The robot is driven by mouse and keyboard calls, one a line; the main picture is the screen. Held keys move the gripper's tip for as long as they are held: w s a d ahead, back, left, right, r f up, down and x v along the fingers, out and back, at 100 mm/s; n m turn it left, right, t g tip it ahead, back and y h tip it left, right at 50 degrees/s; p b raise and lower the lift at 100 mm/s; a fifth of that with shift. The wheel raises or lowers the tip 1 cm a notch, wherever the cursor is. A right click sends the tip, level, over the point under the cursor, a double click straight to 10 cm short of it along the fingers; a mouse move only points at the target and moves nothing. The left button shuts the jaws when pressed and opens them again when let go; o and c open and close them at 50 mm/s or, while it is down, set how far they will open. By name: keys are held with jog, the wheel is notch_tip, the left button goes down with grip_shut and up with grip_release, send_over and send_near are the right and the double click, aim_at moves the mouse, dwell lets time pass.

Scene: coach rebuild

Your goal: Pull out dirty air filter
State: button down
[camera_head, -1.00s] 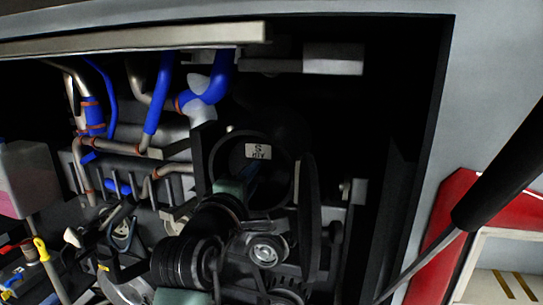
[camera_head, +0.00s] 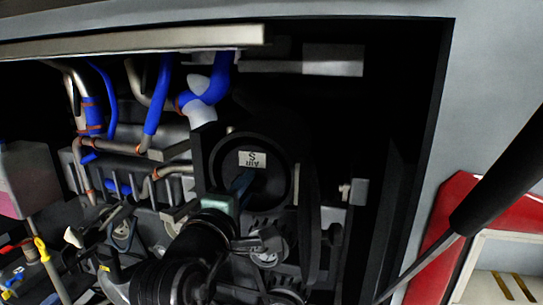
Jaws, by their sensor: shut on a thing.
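The air filter (camera_head: 252,159) is a dark round piece with a white label on its face. It sits in the opening of a black round housing (camera_head: 213,160) in the middle of the engine bay. My gripper (camera_head: 247,178) reaches into that opening from below left. Its narrow bluish fingers are shut on the filter's face just below the label. The exact gripped spot is dark and hard to make out. My black arm covers the lower left of the housing. The filter's far end is hidden inside.
Blue hoses and metal pipes (camera_head: 155,105) fill the upper left. A pulley (camera_head: 268,255) lies close below the housing. A black strut (camera_head: 500,185) slants at the right, past the bay's grey side frame (camera_head: 437,150).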

jog(key=p+v, duration=0.1)
jog(key=v, duration=1.7)
dwell(1.0)
jog(key=shift+s, duration=0.1)
